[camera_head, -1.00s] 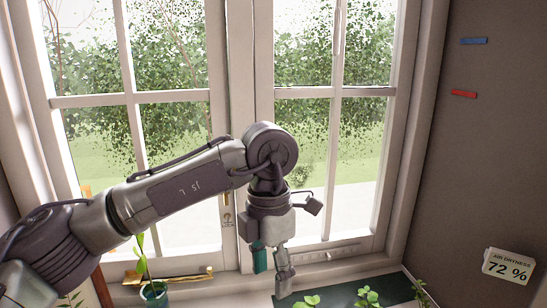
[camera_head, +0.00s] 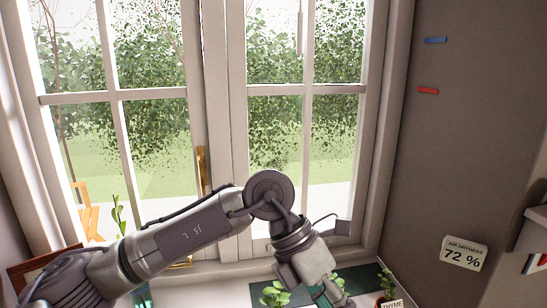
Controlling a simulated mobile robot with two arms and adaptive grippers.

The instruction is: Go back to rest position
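My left arm comes in from the left and reaches across in front of the window. Its gripper (camera_head: 328,292) points down and to the right at the bottom of the head view, over small green plants (camera_head: 274,293). The fingertips are small and partly cut off by the lower edge, so I cannot tell whether they are open or shut. I see nothing clearly held in it. My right gripper is not in view.
A white-framed window (camera_head: 224,120) with a brass handle (camera_head: 202,170) fills the back. A sign reading 72 % (camera_head: 464,254) is on the grey right wall (camera_head: 480,130). A pot labelled thyme (camera_head: 391,303) stands at the bottom right. A leafy stem (camera_head: 118,215) rises behind my arm.

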